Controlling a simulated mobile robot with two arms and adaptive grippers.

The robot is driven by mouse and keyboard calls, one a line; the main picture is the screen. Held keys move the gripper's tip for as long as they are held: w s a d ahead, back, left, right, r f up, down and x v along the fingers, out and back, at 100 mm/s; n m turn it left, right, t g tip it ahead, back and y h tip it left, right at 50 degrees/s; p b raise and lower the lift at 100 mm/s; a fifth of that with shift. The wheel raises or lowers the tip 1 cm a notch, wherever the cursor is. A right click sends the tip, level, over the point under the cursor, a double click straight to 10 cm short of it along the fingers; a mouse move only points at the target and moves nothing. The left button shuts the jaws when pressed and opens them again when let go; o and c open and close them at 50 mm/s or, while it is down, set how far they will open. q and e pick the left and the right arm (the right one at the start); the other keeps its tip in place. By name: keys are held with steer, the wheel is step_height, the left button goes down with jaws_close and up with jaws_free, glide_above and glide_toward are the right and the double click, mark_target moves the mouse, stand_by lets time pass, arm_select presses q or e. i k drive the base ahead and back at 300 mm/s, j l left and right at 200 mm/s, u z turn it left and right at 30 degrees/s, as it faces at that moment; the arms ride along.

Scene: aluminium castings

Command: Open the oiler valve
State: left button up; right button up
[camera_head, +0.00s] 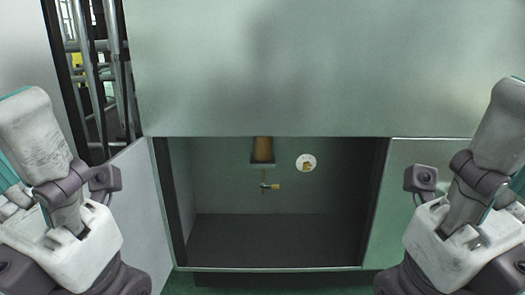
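The oiler is inside an open recess low in the pale green machine housing. Its amber reservoir (262,150) hangs from the top edge of the recess, with its upper part hidden. My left arm (70,240) is at the lower left and my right arm (455,240) at the lower right. Both are well apart from the valve and touch nothing there. I cannot make out the fingers of either gripper.
A round white gauge or label (306,163) is on the recess back wall, right of the oiler. The recess floor (275,238) is dark and clear. A pale panel (145,195) stands at its left edge. The large green housing (320,65) overhangs the recess. Metal bars stand at far left.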

mark_target(262, 185)
steer(key=i+l+u, duration=0.1)
steer(key=i+u, duration=0.25)
steer(key=i+l+u, duration=0.15)
steer(key=u, duration=0.2)
steer(key=i+l+u, duration=0.15)
steer(key=u, duration=0.2)
steer(key=l, duration=0.1)
